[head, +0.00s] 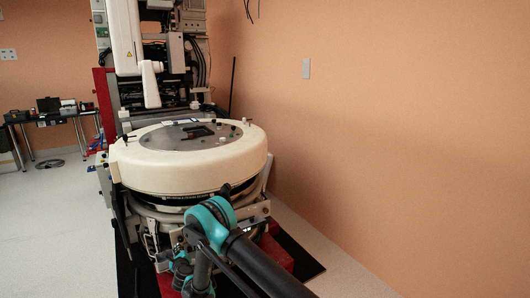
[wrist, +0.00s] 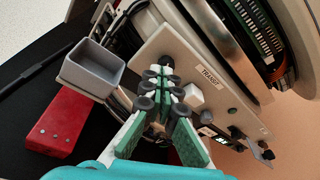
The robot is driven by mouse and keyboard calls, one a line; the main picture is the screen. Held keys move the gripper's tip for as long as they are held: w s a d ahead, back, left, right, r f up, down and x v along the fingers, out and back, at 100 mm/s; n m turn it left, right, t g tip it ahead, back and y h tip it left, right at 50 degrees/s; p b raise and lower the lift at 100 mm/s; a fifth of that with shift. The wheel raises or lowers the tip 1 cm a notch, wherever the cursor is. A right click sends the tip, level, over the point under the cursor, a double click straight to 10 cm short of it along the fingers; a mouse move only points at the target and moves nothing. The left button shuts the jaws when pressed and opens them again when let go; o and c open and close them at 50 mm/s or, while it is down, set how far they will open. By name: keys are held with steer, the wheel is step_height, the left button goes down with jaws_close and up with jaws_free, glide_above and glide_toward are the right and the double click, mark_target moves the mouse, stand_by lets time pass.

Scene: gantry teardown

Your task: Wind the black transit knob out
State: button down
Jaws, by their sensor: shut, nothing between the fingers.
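In the wrist view a pale panel (wrist: 150,52) carries a label reading TRANSIT (wrist: 211,77). A dark round knob (wrist: 166,61), which looks like the black transit knob, shows on the panel to the left of the label. My gripper (wrist: 165,76), with green fingers and black pads, is shut and empty. Its fingertips lie just in front of the knob in the picture and partly hide it; I cannot tell whether they touch it. In the head view my arm reaches the front of the round cream gantry (head: 190,172), and the gripper itself is hidden.
A grey open box (wrist: 91,68) and a red block (wrist: 57,122) lie left.

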mark_target(181, 239)
steer(key=shift+w+a+n+t+h, duration=0.15)
steer(key=shift+w+a+n+t, duration=0.2)
steer(key=shift+w+n, duration=0.55)
steer(key=shift+w+a+n+t+h, duration=0.1)
steer(key=shift+w+a+n+h, duration=0.1)
steer(key=shift+w+a+n, duration=0.45)
steer(key=shift+w+a+n+t+h, duration=0.15)
steer(key=shift+w+a+n+t, duration=0.1)
steer(key=shift+w+n, duration=0.85)
steer(key=shift+w, duration=0.15)
steer(key=shift+d, duration=0.15)
